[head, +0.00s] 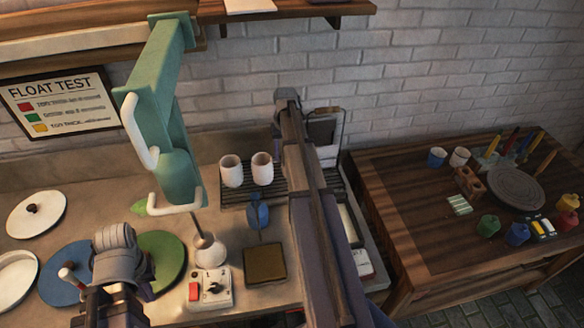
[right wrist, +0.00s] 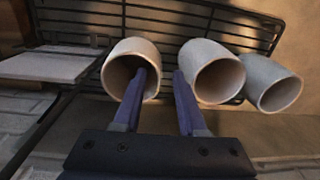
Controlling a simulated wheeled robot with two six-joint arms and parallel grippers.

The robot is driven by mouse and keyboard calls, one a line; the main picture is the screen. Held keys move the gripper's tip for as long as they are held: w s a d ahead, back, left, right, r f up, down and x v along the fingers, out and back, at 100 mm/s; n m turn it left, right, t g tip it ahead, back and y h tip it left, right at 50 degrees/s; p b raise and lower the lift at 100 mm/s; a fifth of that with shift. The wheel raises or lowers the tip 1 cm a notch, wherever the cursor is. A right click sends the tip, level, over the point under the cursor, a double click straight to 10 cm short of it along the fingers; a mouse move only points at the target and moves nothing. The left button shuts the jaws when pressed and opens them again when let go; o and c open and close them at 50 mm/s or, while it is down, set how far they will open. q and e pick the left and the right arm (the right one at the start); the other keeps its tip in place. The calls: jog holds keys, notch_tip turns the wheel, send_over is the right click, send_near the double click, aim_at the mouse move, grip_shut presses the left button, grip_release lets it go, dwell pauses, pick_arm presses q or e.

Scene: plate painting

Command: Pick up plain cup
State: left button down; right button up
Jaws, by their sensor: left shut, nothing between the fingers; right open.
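Two plain white cups stand on the black wire rack in the head view, a left cup (head: 231,172) and a right cup (head: 262,169). The right wrist view shows three cups with their mouths towards the camera: a left one (right wrist: 117,58), a middle one (right wrist: 212,70) and a greyer right one (right wrist: 272,84). My right gripper (right wrist: 163,78) is open. Its left finger overlaps the left cup's mouth and its right finger lies at the middle cup's edge; contact is unclear. In the head view my arm hides its fingers. My left gripper (head: 116,242) is shut and empty, low at left.
A green press (head: 170,110) stands left of the rack (head: 222,200). A control box (head: 211,290) and a brown square pad (head: 265,264) lie in front. Blue (head: 68,277) and green (head: 163,262) discs are near my left gripper. A wooden table (head: 410,220) with paint pots is at right.

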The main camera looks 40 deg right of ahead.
aim_at(283, 168)
notch_tip(283, 168, down, 5)
jog(key=b, duration=0.4)
jog(key=shift+w+r, duration=0.1)
jog(key=shift+r, duration=0.05)
jog(key=shift+r, duration=0.1)
jog(key=shift+c, duration=0.2)
grip_shut()
dwell(0.8)
